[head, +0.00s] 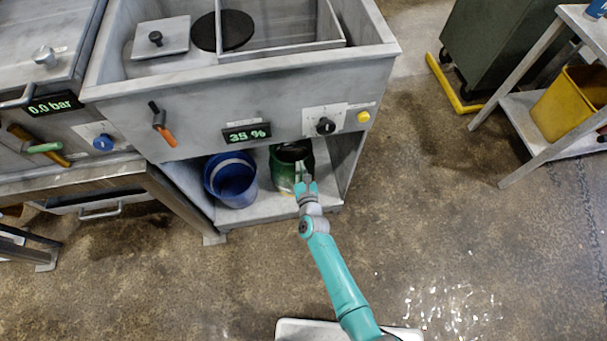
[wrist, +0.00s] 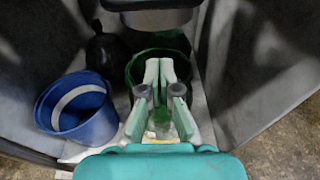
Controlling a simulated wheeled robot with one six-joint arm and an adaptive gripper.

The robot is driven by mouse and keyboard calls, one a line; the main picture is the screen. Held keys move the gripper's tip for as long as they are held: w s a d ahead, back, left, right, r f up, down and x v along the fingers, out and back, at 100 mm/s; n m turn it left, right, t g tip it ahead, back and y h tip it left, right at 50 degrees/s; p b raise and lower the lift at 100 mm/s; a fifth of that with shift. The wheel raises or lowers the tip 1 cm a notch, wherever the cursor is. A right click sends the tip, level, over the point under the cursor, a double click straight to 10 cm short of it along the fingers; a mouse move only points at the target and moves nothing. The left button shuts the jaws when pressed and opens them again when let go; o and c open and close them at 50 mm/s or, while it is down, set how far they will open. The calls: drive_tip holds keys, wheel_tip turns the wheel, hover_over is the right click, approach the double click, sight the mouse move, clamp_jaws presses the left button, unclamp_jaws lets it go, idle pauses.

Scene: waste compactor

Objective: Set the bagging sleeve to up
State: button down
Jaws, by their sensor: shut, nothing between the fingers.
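My gripper (head: 304,178) is shut and empty, at the open lower bay of the grey machine, in front of the green bucket (head: 281,172). In the wrist view my gripper (wrist: 160,68) has its fingertips together, over the near side of the green bucket (wrist: 136,68). A grey rounded-edged part (wrist: 155,18) hangs above the bucket at the top of the wrist view. It may be the bagging sleeve, but I cannot tell for sure. Its upper part is out of view there.
A blue bucket (head: 231,180) stands left of the green one; a black rounded object (wrist: 106,56) is behind it. The front panel has an orange-handled lever (head: 164,130), a black knob (head: 326,126) and a yellow button (head: 364,117).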

drive_tip(key=shift+w+a+r, duration=0.2)
drive_tip(key=shift+w+r, duration=0.35)
drive_tip(key=shift+w, duration=0.1)
drive_tip(key=shift+w+a+r, duration=0.25)
drive_tip(key=shift+w+r, duration=0.25)
drive_tip(key=shift+w, duration=0.15)
drive_tip(key=shift+w+a+r, duration=0.2)
drive_tip(key=shift+w+r, duration=0.35)
drive_tip(key=shift+w, duration=0.1)
